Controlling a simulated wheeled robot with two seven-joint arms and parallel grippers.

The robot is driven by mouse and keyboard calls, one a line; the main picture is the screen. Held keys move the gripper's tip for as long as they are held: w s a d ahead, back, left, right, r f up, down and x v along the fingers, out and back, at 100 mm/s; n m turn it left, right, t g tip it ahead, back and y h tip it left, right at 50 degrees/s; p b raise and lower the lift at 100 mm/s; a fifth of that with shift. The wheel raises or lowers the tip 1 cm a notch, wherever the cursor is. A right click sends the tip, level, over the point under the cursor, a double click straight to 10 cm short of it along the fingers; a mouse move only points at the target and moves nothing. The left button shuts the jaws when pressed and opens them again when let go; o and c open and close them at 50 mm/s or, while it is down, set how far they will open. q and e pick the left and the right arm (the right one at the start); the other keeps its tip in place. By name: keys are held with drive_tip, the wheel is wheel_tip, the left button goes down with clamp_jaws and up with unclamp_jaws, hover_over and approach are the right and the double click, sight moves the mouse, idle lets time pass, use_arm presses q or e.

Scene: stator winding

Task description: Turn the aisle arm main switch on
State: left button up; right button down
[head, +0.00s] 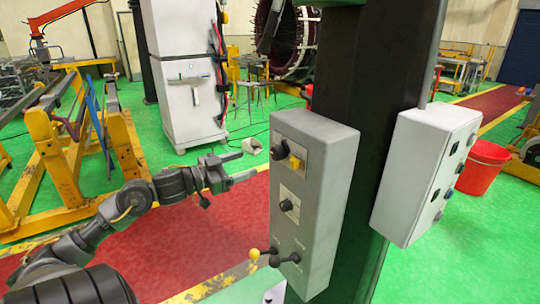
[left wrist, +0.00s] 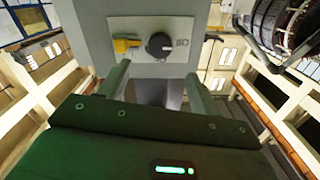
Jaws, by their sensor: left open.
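A grey control box (head: 312,205) is fixed to a dark column. Near its top is a black rotary knob (head: 280,153) on a light plate, with a yellow part (head: 296,162) beside it. The knob (left wrist: 160,45) and yellow part (left wrist: 125,44) also show in the left wrist view. I cannot read which control is the aisle arm main switch. My left gripper (head: 251,160) is open and empty, left of the box at about knob height. In the left wrist view its fingers (left wrist: 158,82) point toward the knob, apart from it. My right gripper is not in view.
Lower on the box are another black knob (head: 290,206) and two levers, one yellow-tipped (head: 255,253). A second white box (head: 425,170) is on the column's right side. A red bucket (head: 482,168) stands right. A yellow frame (head: 60,160) stands left.

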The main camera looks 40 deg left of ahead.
sight(274, 154)
use_arm(q)
drive_tip(key=p+x, duration=0.2)
drive_tip(key=x, duration=0.6)
drive_tip(key=shift+w+r+p, duration=0.15)
drive_tip(key=shift+w+p, duration=0.1)
drive_tip(key=shift+p, duration=0.05)
drive_tip(key=shift+x, duration=0.85)
drive_tip(key=shift+c, duration=0.3)
